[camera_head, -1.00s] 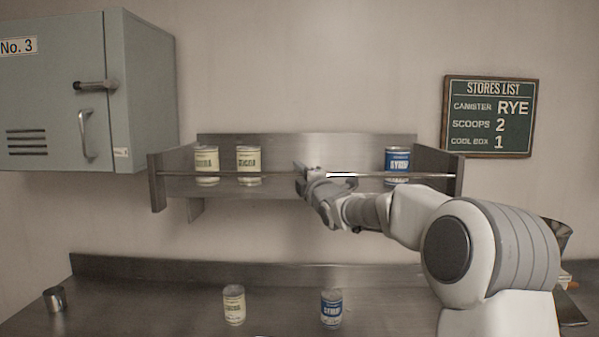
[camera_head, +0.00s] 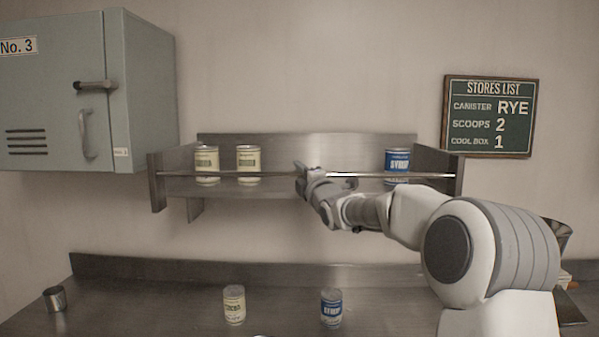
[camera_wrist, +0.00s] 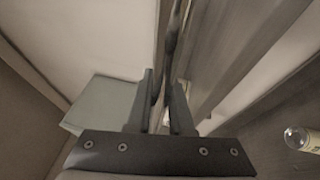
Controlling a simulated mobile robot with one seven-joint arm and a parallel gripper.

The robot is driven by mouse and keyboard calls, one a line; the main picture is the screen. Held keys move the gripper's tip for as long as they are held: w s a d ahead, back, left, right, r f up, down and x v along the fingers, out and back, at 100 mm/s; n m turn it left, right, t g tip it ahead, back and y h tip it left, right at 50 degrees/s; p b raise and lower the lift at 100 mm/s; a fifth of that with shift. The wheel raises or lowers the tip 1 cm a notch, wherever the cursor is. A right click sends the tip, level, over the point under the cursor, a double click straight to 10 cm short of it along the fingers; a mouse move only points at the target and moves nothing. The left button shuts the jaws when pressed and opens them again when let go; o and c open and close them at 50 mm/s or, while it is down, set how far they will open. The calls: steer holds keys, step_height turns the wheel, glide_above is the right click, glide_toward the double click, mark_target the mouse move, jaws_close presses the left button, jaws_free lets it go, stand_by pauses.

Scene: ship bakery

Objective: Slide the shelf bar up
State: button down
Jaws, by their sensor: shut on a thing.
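The shelf bar (camera_head: 400,175) is a thin metal rod across the front of the wall shelf (camera_head: 290,187). It runs level between the shelf's two end panels, in front of the cans. My gripper (camera_head: 303,172) is at the bar's middle, shut on it. In the wrist view the bar (camera_wrist: 172,45) is a dark rod passing between the two fingers of my gripper (camera_wrist: 160,100). The fingers hide a short piece of the bar in the head view.
Two cream cans (camera_head: 248,165) and a blue syrup can (camera_head: 397,163) stand on the shelf. A grey cabinet (camera_head: 150,90) hangs at left.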

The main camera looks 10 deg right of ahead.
steer(key=shift+r+b, duration=0.3)
steer(key=shift+b, duration=0.5)
steer(key=shift+r, duration=0.15)
steer(key=c, duration=0.8)
jaws_free()
steer(key=b+v, duration=0.3)
steer(key=v, duration=1.4)
steer(key=shift+s+b, duration=0.2)
steer(key=shift+b, duration=0.1)
